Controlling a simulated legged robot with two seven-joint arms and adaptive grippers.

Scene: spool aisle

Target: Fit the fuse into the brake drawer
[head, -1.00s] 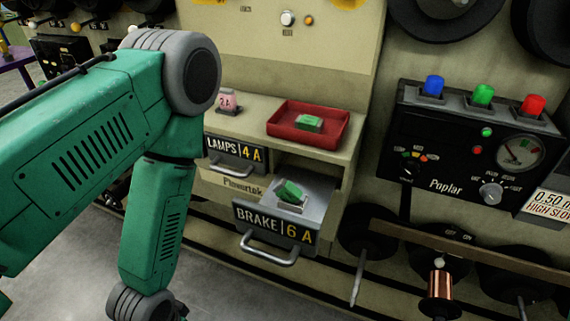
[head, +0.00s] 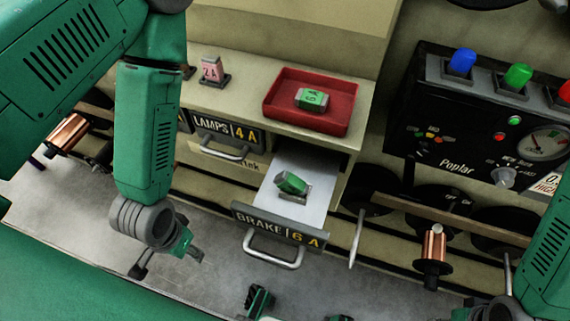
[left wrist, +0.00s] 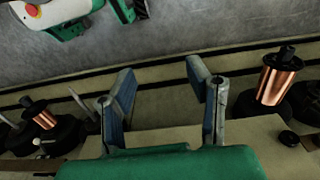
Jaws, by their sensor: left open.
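The brake drawer (head: 262,222), labelled BRAKE 6 A, is pulled open. A green fuse (head: 290,183) sits tilted in a grey holder inside it. Another green fuse (head: 311,99) lies in a red tray (head: 281,118) on the ledge above; its marking is hard to read. My left gripper (head: 196,255) hangs left of the drawer front, apart from it. In the left wrist view its two fingers (left wrist: 160,75) are spread with nothing between them. My right arm shows at the right edge; I cannot make out its gripper.
A pink 2A fuse (head: 211,69) stands on the ledge left of the tray. The LAMPS 4 A drawer (head: 225,130) is above left of the brake drawer. The Poplar panel (head: 480,130) and copper spools (head: 434,245) stand at right.

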